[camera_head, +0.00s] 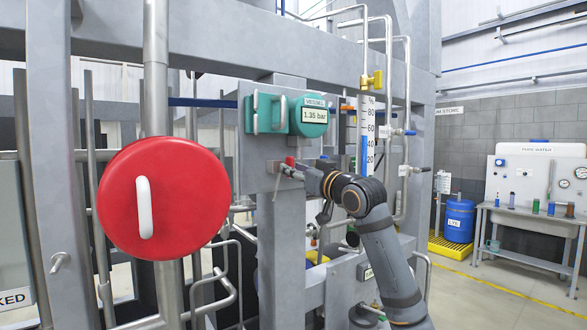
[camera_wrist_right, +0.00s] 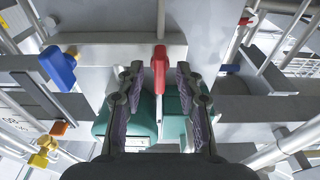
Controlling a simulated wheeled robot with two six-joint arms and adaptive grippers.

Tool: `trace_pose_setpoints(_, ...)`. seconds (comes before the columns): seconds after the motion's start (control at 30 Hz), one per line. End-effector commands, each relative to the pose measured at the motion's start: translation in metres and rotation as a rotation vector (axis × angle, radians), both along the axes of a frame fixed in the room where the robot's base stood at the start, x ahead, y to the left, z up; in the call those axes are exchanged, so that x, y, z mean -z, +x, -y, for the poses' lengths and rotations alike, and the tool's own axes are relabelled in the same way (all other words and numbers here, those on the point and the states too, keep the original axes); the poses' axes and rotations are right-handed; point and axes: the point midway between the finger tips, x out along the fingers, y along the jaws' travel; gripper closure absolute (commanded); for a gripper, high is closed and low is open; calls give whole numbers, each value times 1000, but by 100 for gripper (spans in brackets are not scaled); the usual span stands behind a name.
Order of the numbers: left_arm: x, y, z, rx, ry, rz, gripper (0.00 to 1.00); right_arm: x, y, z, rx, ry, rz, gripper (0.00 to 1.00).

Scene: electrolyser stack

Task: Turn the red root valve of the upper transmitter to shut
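The teal transmitter (camera_head: 307,116) is on a grey plate on the frame in the head view, its display reading 1.35 bar. Its red root valve handle (camera_head: 290,161) shows small just below it. In the wrist view the red handle (camera_wrist_right: 159,62) stands between the two fingers of my right gripper (camera_wrist_right: 158,84). The fingers are open, with a gap visible on each side of the handle. In the head view my right gripper (camera_head: 298,170) reaches the valve from the right and partly hides it. My left gripper is not in view.
A large red disc with a white handle (camera_head: 162,198) stands at the near left. A level gauge (camera_head: 367,135) with a yellow valve (camera_head: 371,80) is right of the transmitter. A blue handle (camera_wrist_right: 58,67) lies left of the fingers in the wrist view. Pipes and grey beams surround the arm.

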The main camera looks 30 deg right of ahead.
Motion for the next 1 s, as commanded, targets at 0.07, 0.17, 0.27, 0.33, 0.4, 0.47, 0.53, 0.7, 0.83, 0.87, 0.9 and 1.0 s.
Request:
trace_pose_setpoints(0.07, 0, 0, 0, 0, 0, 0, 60, 0, 0, 0, 0, 0, 0, 76)
trace_pose_setpoints(0.17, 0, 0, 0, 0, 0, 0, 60, 0, 0, 0, 0, 0, 0, 90)
trace_pose_setpoints(0.27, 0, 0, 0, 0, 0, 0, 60, 0, 0, 0, 0, 0, 0, 100)
trace_pose_setpoints(0.33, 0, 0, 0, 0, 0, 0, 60, -1, 0, 0, 0, 0, 0, 100)
trace_pose_setpoints(0.4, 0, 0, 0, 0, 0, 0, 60, -1, 0, 0, 0, -1, 1, 100)
trace_pose_setpoints(0.47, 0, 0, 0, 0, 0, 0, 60, -1, 0, 0, 0, 1, 1, 100)
trace_pose_setpoints(0.53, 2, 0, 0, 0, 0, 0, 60, 0, -1, 0, 0, 40, -2, 100)
trace_pose_setpoints(0.7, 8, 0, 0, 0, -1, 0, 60, 0, -1, -2, 1, 298, -21, 100)
trace_pose_setpoints(0.83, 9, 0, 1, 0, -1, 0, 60, -1, -1, -2, 0, 397, -28, 100)
trace_pose_setpoints(0.87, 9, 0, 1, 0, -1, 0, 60, -2, -1, -2, 0, 402, -30, 100)
trace_pose_setpoints(0.9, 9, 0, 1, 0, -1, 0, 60, -2, -1, -2, 1, 403, -30, 100)
trace_pose_setpoints(1.0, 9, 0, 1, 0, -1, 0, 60, -2, -1, -2, 0, 400, -29, 100)
